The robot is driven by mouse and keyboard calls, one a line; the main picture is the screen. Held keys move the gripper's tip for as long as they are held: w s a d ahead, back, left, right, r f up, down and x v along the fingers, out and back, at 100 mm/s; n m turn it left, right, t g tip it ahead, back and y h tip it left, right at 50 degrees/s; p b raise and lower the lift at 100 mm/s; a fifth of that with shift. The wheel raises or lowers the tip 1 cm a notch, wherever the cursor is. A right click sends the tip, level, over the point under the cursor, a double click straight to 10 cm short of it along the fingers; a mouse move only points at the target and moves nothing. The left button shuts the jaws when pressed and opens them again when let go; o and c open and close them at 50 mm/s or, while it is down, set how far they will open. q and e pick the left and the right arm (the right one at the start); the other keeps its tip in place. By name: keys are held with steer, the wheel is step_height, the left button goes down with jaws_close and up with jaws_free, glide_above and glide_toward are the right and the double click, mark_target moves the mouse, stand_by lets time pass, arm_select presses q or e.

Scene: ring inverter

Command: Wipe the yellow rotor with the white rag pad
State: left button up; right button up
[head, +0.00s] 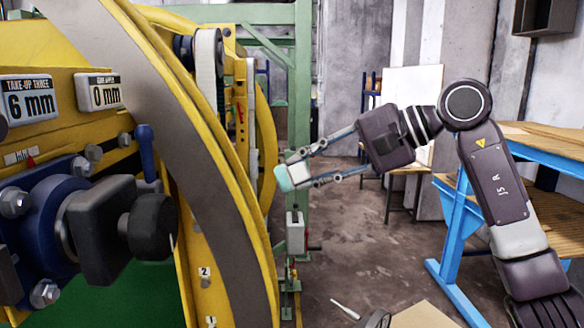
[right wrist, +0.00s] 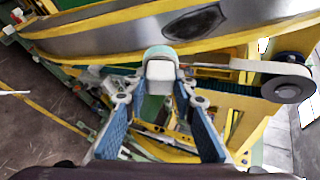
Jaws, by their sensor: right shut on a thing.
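The yellow rotor (head: 165,110) is a large ring with a grey metal band, filling the left of the head view. In the right wrist view the rotor (right wrist: 110,44) curves across the top, with a dark smudge (right wrist: 194,22) on its grey band. My right gripper (head: 301,170) is shut on the white rag pad (head: 292,177), which has a pale teal edge. The pad (right wrist: 160,73) sits between the fingertips in the right wrist view. It appears just short of the rotor; contact cannot be made out. My left gripper is out of view.
Black and blue clamp parts (head: 150,227) and gauge signs (head: 27,98) stand at the left. A belt on a pulley (right wrist: 285,85) lies right of the pad. A blue-legged workbench (head: 450,215) stands at the right. A screwdriver (head: 345,309) lies low in the middle.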

mark_target(293, 176)
steer(key=shift+a, duration=0.15)
steer(key=shift+s+a+f+b, duration=0.25)
steer(key=shift+a+f+b, duration=0.3)
steer(key=shift+a, duration=0.25)
steer(key=shift+w+a+f, duration=0.1)
steer(key=shift+a+f, duration=0.05)
steer(key=shift+a, duration=0.35)
steer(key=shift+a+f, duration=0.15)
steer(key=shift+a, duration=0.3)
steer(key=shift+a+f, duration=0.1)
steer(key=shift+a, duration=0.2)
steer(key=shift+a+f, duration=0.1)
steer(key=shift+a, duration=0.15)
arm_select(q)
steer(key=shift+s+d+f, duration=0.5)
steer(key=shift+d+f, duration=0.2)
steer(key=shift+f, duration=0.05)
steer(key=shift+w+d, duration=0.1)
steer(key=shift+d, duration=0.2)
arm_select(e)
steer(key=shift+a, duration=0.1)
arm_select(q)
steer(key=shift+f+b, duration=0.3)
steer(key=shift+b, duration=0.15)
arm_select(e)
steer(key=shift+a+f, duration=0.2)
steer(key=shift+a, duration=0.25)
steer(key=shift+a+f, duration=0.2)
steer(key=shift+a, duration=0.25)
